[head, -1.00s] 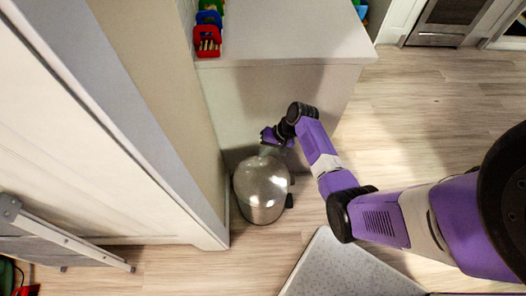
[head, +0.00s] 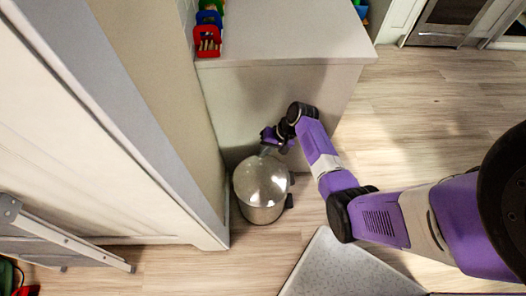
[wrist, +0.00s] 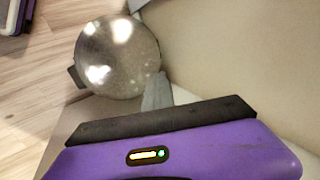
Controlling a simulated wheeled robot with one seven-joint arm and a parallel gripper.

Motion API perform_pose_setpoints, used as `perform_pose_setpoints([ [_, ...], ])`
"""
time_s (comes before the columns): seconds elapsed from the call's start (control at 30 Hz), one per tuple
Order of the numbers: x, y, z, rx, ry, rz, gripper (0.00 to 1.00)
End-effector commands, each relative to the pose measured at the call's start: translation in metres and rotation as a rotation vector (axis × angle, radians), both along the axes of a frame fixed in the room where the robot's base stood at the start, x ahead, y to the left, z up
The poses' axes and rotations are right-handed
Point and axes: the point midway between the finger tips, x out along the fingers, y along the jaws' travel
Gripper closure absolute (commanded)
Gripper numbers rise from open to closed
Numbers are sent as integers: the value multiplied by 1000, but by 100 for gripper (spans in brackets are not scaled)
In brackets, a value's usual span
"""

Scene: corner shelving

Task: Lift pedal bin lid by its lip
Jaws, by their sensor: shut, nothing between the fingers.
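The pedal bin (head: 262,205) is a round, shiny metal bin with dark fittings on its right side. It stands upright on the floor, between the tall white panel and the counter end. Its domed lid (head: 262,178) looks down. In the wrist view the lid (wrist: 115,55) fills the upper left, with bright reflections. My gripper (head: 266,152) is at the lid's far edge, by the counter side. In the wrist view its grey fingertips (wrist: 157,92) are shut and empty, beside the lid's rim. I cannot tell whether they touch it. The lip is not clearly visible.
The white counter (head: 285,35) stands just behind the bin, with coloured containers (head: 208,38) on its top left. A tall white panel (head: 110,130) is close on the left. A speckled pale surface (head: 345,268) lies in front. Open wooden floor (head: 430,110) is at the right.

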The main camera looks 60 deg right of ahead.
Motion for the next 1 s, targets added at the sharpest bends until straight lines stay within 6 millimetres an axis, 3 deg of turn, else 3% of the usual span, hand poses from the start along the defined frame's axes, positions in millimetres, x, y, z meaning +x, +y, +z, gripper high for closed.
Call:
perform_pose_setpoints([
  [0.1, 0, 0, 0, 0, 0, 0, 100],
  [0.27, 0, 0, 0, 0, 0, 0, 74],
  [0.67, -3, -2, 6, 0, 0, 0, 74],
  [1.0, -22, -18, 52, -1, -2, -2, 74],
])
